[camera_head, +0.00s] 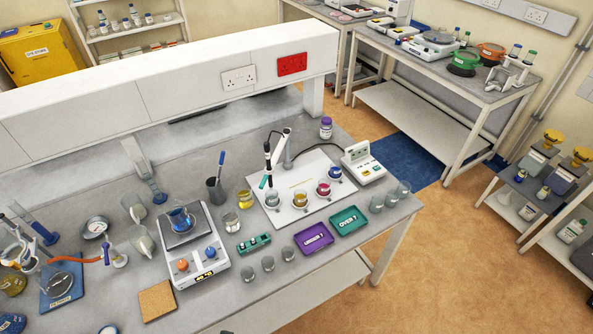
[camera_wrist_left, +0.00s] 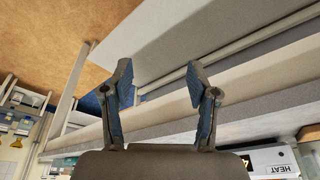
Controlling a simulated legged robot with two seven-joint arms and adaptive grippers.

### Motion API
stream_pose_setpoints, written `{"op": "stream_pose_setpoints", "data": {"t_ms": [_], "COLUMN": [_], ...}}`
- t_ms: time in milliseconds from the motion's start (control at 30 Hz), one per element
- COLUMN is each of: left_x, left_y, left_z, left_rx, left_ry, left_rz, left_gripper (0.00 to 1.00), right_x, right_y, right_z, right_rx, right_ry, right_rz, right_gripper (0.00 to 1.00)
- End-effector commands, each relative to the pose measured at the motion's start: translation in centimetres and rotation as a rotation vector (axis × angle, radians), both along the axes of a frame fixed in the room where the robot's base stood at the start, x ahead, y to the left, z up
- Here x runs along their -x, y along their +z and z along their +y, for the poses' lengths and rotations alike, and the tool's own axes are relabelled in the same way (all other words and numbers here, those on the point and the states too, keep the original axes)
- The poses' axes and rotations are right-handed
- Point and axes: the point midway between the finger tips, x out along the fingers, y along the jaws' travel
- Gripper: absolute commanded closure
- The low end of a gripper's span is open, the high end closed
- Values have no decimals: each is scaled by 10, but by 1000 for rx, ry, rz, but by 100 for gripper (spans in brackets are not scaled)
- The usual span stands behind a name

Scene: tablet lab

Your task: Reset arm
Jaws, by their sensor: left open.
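My left gripper (camera_wrist_left: 158,70) shows in the left wrist view with its two fingers spread apart. It is open and nothing is between the fingers. In that view it is near the pale edge and frame of a bench, and a heater panel marked HEAT (camera_wrist_left: 272,162) appears upside down at the lower right. Neither gripper shows in the head view. My right gripper is in no view.
The bench (camera_head: 330,268) carries a hotplate stirrer (camera_head: 200,268) with a blue-liquid beaker (camera_head: 181,220), a white board (camera_head: 280,222) with several beakers, a purple tray (camera_head: 313,238) and a green tray (camera_head: 348,221). Open floor (camera_head: 480,235) lies to the right.

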Motion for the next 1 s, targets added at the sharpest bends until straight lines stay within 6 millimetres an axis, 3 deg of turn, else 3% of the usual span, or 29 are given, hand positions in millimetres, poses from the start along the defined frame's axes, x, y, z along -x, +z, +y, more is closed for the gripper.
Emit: {"op": "stream_pose_setpoints", "data": {"t_ms": [33, 167, 333, 500, 600, 700, 800, 1000], "left_x": [-1, 0, 19, 72, 113, 152, 182, 205], "left_y": [-24, -86, -190, -304, -354, -388, -407, -417], "left_z": [0, -1, 1, 9, 16, 23, 29, 34], "left_rx": [-2, -3, -7, -12, -17, -19, -22, -24], "left_ry": [-1, -3, -10, -20, -25, -30, -34, -38], "left_rz": [13, 35, 74, 122, 148, 167, 183, 191], "left_gripper": [41, 41, 41, 41, 41, 41, 41, 41], "right_x": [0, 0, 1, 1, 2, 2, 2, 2], "right_y": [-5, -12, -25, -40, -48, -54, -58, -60], "right_z": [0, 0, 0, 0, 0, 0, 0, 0], "right_rx": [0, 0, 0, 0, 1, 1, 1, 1], "right_ry": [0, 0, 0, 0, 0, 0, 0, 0], "right_rz": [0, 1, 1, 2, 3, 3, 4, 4], "right_gripper": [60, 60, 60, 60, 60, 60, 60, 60]}}
